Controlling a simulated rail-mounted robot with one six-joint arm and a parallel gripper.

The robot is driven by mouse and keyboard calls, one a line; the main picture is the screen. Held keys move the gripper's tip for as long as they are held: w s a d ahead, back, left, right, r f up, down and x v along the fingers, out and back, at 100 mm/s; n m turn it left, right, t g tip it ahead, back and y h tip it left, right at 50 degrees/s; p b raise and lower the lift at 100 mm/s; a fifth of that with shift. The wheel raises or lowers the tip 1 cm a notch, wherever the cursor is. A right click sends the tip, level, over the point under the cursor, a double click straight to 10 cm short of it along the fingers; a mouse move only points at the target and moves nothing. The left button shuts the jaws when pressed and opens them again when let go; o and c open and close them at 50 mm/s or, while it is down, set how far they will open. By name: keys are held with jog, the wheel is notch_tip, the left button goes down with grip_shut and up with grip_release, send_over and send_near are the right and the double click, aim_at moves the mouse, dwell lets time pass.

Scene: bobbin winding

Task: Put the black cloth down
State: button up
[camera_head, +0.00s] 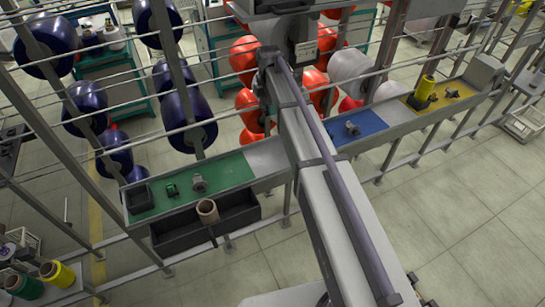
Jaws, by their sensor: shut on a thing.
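I cannot make out the black cloth for certain anywhere in the head view. My arm runs from the bottom of the picture up to the rail shelf, and its far end stands among the red bobbins. My gripper's fingers do not show, so what they hold is hidden. A small black open box (137,197) sits at the left end of the green mat (232,169). A small dark piece (418,102) lies on the yellow mat (462,89), too small to identify.
Grey fittings stand on the green mat and blue mat (372,122). A brown tube (208,209) is at the black tray (178,240). Blue bobbins (190,118) and red bobbins (245,60) hang behind thin rails.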

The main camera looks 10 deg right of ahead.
aim_at(271, 157)
jog(key=f+b, duration=1.6)
jog(key=f, duration=0.1)
jog(key=f+b, duration=0.8)
jog(key=f, duration=0.1)
jog(key=shift+w+d+f, duration=0.1)
jog(key=shift+d+f, duration=0.1)
jog(key=shift+d, duration=0.15)
jog(key=shift+r, duration=0.35)
jog(key=shift+f, duration=0.25)
jog(key=o, duration=0.8)
jog(key=shift+r, duration=0.1)
notch_tip(271, 157, up, 13)
jog(key=p, duration=1.3)
jog(key=s+m, duration=0.7)
jog(key=s, duration=0.2)
jog(key=s+m, duration=0.6)
jog(key=s, duration=0.4)
jog(key=s+m, duration=0.7)
jog(key=s, duration=0.3)
jog(key=shift+s+f+m+b, duration=0.15)
jog(key=shift+f+m+b, duration=0.15)
jog(key=shift+f, duration=0.05)
